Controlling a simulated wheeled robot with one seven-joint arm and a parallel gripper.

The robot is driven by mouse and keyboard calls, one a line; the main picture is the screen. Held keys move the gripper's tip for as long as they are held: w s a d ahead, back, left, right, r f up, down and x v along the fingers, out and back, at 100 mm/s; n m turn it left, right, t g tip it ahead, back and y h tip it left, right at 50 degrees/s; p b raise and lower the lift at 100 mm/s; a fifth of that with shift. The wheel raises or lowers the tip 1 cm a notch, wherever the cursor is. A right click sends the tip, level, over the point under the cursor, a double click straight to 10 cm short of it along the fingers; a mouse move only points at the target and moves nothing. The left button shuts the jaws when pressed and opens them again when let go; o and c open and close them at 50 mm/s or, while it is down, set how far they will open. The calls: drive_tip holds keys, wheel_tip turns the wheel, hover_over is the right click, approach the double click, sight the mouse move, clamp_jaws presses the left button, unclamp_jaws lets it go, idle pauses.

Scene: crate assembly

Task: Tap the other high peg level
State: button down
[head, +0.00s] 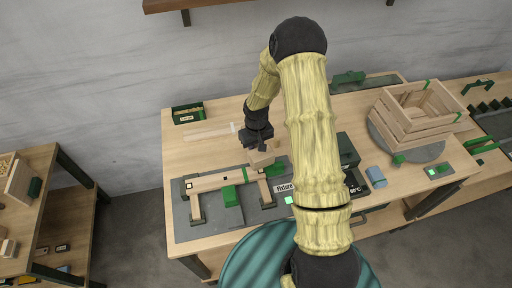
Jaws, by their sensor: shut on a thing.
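My gripper (259,143) points down over the right part of the fixture and is shut on a pale wooden tool (262,158), which looks like a mallet. The tool's head is just above or on the end of the wooden slat; I cannot tell whether it touches. The slat (212,182) lies across two short wooden posts (196,207) on the grey fixture plate (184,214). A green band or clamp crosses the slat near its right end. The pegs are too small or hidden to make out.
Green blocks (231,195) stand on the fixture plate. Loose slats (208,132) and a green-edged box (187,113) lie at the back left. A slatted crate (418,110) stands on a round grey turntable (433,151) at right. A blue object (376,177) lies before it.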

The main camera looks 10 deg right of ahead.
drive_tip(key=shift+f, duration=0.1)
wheel_tip(320, 180, down, 7)
drive_tip(key=b, duration=0.5)
wheel_tip(320, 180, up, 6)
drive_tip(key=p, duration=0.3)
drive_tip(key=shift+f, duration=0.2)
